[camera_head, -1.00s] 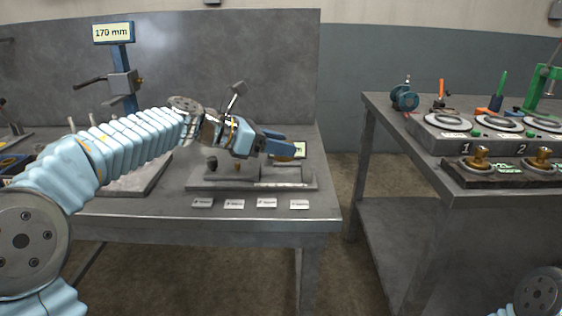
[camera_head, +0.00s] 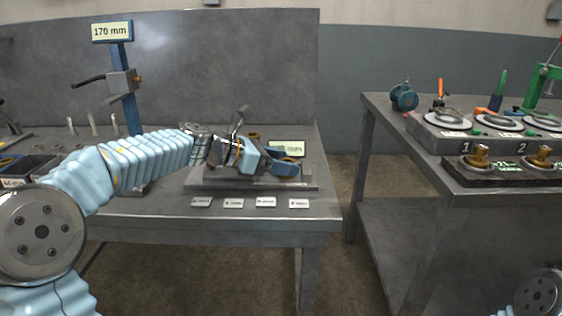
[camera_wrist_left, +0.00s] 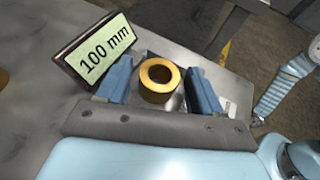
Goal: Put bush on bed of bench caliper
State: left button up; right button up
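The golden ring-shaped bush (camera_wrist_left: 158,79) stands between the fingers of my left gripper (camera_wrist_left: 160,85) in the wrist view, with a small gap on each side. In the head view, my left gripper (camera_head: 287,163) is low over the right part of the bench caliper (camera_head: 215,184), and the bush (camera_head: 290,160) shows partly between its blue fingers. The caliper's display (camera_wrist_left: 96,48) reads 100 mm and also shows behind the gripper (camera_head: 287,148). The wrist hides much of the caliper's bed. I cannot tell whether the bush rests on it. My right gripper is out of view.
Another golden ring (camera_head: 254,135) lies behind my wrist. Several white cards (camera_head: 233,203) lie along the table's front. A blue height gauge (camera_head: 126,90) with a 170 mm sign stands at the left. A second table (camera_head: 440,186) with gauges stands at the right, across a floor gap.

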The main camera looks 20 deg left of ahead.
pick_arm(q)
jog(key=shift+o, duration=0.4)
jog(key=shift+r, duration=0.15)
jog(key=shift+a+r, duration=0.1)
jog(key=shift+a, duration=0.05)
jog(key=v, duration=1.1)
jog(key=shift+s+a+r+b, duration=0.1)
jog(key=shift+s+a+b, duration=0.15)
jog(key=shift+b, duration=0.05)
